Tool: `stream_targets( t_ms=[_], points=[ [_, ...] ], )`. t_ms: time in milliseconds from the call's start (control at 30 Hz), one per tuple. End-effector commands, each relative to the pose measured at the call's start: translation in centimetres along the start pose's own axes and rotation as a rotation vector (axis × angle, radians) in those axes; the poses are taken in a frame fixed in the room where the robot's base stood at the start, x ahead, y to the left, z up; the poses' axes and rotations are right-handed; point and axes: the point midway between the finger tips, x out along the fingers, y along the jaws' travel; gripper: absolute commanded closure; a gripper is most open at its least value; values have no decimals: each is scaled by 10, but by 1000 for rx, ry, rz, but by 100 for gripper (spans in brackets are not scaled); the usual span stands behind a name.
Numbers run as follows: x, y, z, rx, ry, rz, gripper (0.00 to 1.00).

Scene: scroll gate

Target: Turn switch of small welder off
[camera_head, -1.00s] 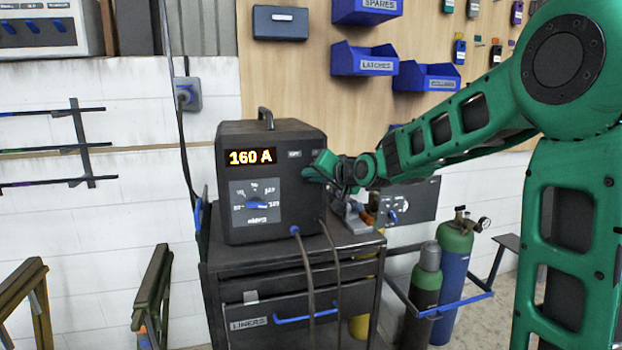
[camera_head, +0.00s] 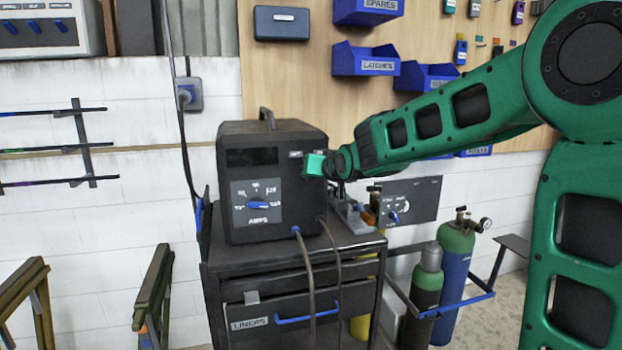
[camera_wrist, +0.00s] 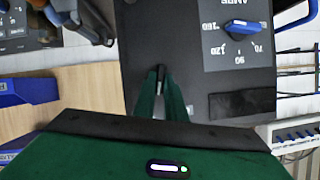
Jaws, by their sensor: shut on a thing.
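The small welder (camera_head: 300,212) is a dark box with a top handle, standing on a cart. Its display (camera_head: 251,157) is dark. Its amps dial (camera_head: 257,205) has a blue knob; the dial also shows upside down in the wrist view (camera_wrist: 240,28). My gripper (camera_head: 314,166) is at the upper right of the welder's front face. In the wrist view its green fingers (camera_wrist: 160,82) are shut together on the small switch at the welder's face. The fingers hide most of the switch, so its position cannot be read.
The dark cart (camera_head: 222,290) has drawers and a blue handle. Cables hang from the welder's front. Gas cylinders (camera_head: 455,262) stand at the right. Blue bins (camera_head: 365,62) hang on the wooden wall behind.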

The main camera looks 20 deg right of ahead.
Motion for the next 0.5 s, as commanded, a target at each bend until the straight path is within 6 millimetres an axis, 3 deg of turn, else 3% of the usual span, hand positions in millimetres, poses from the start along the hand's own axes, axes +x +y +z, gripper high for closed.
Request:
stream_targets(
  t_ms=[500],
  points=[
    [1,-6,4,-455,-6,188,100]
  ],
)
